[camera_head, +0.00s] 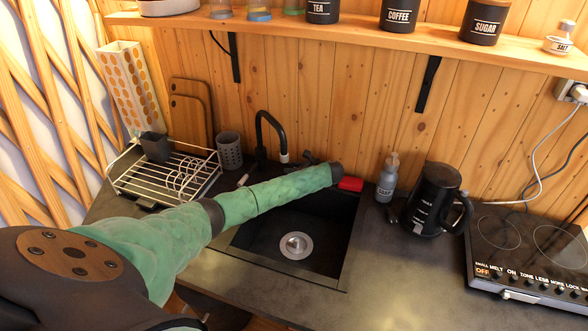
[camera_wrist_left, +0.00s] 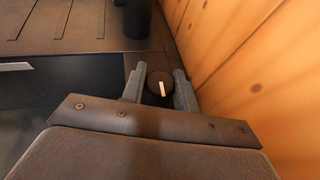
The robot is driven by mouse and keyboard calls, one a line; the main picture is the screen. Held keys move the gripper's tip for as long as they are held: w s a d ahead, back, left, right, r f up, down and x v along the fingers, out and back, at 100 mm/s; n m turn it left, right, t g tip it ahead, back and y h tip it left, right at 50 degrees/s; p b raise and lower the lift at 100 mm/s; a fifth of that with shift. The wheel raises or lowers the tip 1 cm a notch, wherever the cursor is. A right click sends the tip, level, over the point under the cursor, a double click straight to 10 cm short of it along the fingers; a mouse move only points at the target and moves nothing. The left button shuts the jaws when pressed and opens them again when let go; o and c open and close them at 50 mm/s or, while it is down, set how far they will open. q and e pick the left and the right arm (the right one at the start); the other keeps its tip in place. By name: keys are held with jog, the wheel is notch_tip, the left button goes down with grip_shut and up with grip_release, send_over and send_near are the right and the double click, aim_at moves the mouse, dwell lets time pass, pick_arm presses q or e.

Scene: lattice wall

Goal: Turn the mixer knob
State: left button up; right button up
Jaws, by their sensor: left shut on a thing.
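The mixer knob (camera_wrist_left: 161,84) is a dark round knob with a white mark, seen between the fingers in the left wrist view, close to the wooden wall. My left gripper (camera_wrist_left: 157,79) is shut on it, one grey finger on each side. My right gripper is not in view.
The black sink (camera_head: 335,235) lies below my left forearm. A red sponge (camera_head: 350,184), a grey soap bottle (camera_head: 387,178) and a black kettle (camera_head: 436,200) stand to the right. A white dish rack (camera_head: 200,180) is at left. A wooden shelf (camera_head: 350,38) runs above.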

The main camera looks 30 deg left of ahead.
pick_arm(q)
jog(key=shift+f+n+g, duration=0.1)
jog(key=shift+n+g, duration=0.2)
jog(key=shift+g, duration=0.1)
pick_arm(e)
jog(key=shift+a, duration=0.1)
pick_arm(q)
jog(key=o, duration=1)
jog(key=shift+d, duration=0.1)
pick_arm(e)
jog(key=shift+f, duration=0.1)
pick_arm(q)
jog(key=shift+d, duration=0.2)
jog(key=b+v, duration=0.3)
jog(key=v, duration=0.3)
jog(key=shift+d+r+b, duration=0.25)
jog(key=shift+b, duration=0.05)
jog(key=shift+d+r, duration=0.15)
jog(key=shift+d, duration=0.15)
jog(key=shift+r, duration=0.1)
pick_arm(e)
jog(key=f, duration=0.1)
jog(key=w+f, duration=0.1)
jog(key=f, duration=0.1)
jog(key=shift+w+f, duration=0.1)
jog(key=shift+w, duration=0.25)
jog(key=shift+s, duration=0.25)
